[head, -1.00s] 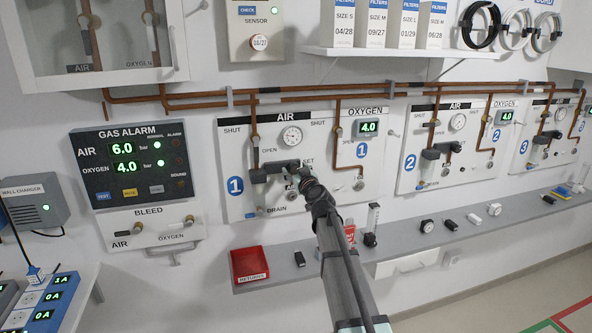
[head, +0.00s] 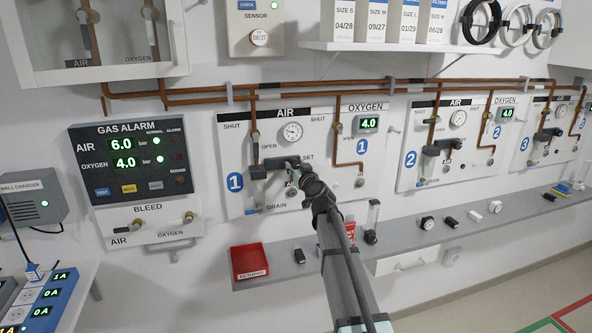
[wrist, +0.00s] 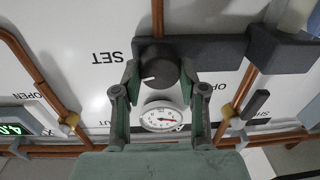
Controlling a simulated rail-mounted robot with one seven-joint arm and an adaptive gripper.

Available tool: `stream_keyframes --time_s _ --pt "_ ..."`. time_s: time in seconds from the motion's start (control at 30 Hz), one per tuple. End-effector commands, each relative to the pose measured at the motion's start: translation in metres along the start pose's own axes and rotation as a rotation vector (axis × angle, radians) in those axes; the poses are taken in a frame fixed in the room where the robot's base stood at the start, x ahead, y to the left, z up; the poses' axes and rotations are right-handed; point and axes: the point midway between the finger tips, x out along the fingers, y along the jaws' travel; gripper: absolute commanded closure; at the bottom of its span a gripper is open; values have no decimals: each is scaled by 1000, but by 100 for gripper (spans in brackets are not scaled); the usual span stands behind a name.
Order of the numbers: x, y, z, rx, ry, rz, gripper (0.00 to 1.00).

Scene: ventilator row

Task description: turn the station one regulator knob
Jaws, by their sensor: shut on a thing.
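The station one regulator knob (wrist: 155,68) is a dark round knob with a white pointer mark, seen close in the wrist view under the dark regulator body (wrist: 205,47). My gripper (wrist: 159,76) has one finger on each side of the knob and is shut on it. The word SET is upside down on the white panel beside it. The station one gauge (wrist: 162,117) shows between my fingers, with a red needle. In the head view my gripper (head: 303,178) is at the station one panel (head: 233,205) and mostly hides the knob.
Copper pipes (head: 355,165) run over the panel, with the oxygen display (head: 367,124) to the right. A grey shelf (head: 280,272) below carries a red returns tray (head: 248,262) and small items. Station two (head: 410,180) is to the right.

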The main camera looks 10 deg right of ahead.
Motion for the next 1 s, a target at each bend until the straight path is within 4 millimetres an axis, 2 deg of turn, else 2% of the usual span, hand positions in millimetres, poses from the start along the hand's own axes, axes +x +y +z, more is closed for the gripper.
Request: stream_keyframes --time_s 1.0 --pt "1 2 -1 927 44 7 93"
